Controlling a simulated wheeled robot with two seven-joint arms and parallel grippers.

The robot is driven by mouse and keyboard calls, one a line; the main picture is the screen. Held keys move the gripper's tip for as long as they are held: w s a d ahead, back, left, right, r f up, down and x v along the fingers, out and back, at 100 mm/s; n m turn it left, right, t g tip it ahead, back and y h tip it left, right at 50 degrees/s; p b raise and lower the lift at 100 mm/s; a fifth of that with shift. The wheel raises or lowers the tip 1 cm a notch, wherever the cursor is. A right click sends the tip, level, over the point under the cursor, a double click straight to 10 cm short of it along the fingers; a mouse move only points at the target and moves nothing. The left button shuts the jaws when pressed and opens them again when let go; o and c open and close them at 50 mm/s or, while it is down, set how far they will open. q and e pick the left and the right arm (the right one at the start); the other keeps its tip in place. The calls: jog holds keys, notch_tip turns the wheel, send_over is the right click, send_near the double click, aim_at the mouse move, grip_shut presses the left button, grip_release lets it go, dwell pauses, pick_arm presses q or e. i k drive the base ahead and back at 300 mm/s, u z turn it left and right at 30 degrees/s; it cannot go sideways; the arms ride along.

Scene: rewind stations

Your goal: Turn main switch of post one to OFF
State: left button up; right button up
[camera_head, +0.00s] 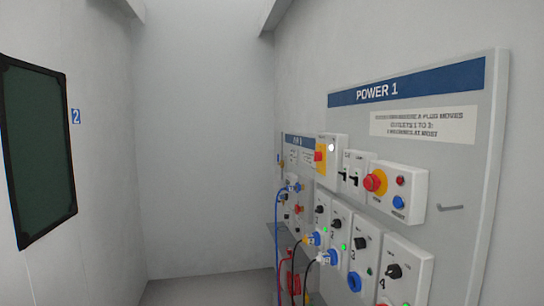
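The POWER 1 panel (345,112) is mounted on the wall at right, seen at a slant. At its left upper part is a pale box with a yellow plate and red knob, which looks like the main switch (319,157). A bright white spot, perhaps a lamp, shows on the same box. The knob's position is too small to read. Neither of my grippers is in view.
Beside the main switch are small black toggle switches (343,173) and a red stop button (374,181) on yellow. Below are socket boxes with black knobs, the rightmost marked 4 (410,260). Cables hang below. Another blue-headed panel (294,140) stands farther back. Left floor is clear.

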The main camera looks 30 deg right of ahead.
aim_at(318, 156)
jog(key=z, duration=0.05)
jog(key=i, duration=1)
jog(key=z, duration=0.3)
